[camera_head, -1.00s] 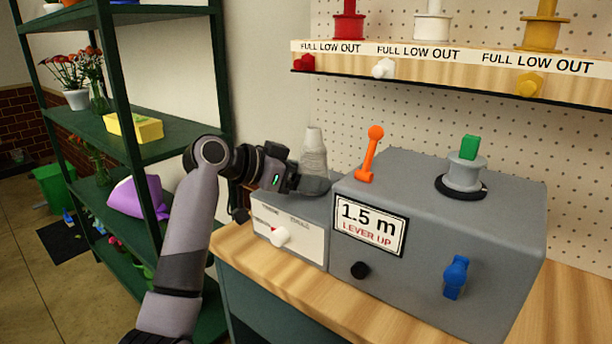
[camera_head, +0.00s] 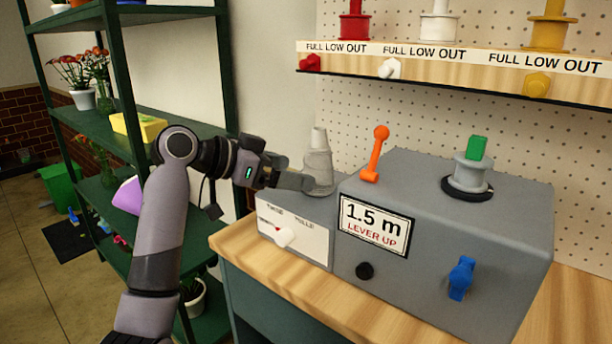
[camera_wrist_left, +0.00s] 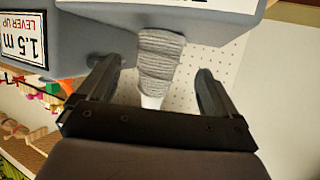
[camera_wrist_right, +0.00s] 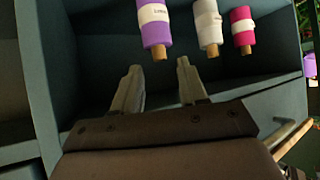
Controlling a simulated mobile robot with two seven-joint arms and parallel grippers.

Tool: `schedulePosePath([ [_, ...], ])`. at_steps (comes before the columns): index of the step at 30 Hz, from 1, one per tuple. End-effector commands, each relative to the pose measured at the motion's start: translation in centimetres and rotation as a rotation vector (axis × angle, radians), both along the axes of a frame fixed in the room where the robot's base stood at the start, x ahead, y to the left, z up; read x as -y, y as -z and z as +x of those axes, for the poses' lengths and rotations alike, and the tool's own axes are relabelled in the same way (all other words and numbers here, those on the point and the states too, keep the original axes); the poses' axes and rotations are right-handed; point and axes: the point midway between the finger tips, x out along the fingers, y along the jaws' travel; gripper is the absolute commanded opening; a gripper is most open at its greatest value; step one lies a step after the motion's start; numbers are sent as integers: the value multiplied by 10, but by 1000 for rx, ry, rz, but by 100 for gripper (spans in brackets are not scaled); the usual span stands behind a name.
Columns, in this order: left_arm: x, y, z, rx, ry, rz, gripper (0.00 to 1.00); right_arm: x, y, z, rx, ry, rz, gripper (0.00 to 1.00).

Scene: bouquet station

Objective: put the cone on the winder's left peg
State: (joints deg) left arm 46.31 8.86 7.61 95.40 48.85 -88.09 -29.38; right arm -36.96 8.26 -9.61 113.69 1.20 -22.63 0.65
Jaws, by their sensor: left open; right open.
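The cone (camera_head: 318,165), wound in grey yarn with a pale tip, stands upright on the low grey left section of the winder (camera_head: 450,215). It also shows in the left wrist view (camera_wrist_left: 160,55). Any peg inside or under it is hidden. My left gripper (camera_head: 306,183) is open just left of the cone's lower part. In the left wrist view its two fingers lie to either side of the cone, with gaps on both sides. My right gripper (camera_wrist_right: 158,72) is open and empty, seen only in the right wrist view.
Purple (camera_wrist_right: 153,25), white (camera_wrist_right: 208,22) and pink (camera_wrist_right: 242,25) rolls lie before my right gripper.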

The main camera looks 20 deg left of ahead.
Motion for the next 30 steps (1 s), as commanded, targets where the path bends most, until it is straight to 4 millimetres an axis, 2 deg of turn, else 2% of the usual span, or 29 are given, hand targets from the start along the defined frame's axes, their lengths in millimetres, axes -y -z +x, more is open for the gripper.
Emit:
schedulePosePath([
  [3, -18, -10, -18, 2, -3, 4, 93, 0, 2, 0, -1, 1, 1, 43],
  [10, -37, -22, -40, 0, -1, 2, 93, -1, 1, 1, 0, 1, 3, 43],
  [30, -41, -25, -44, 0, 0, 0, 93, -2, 0, 1, 1, -2, 6, 43],
])
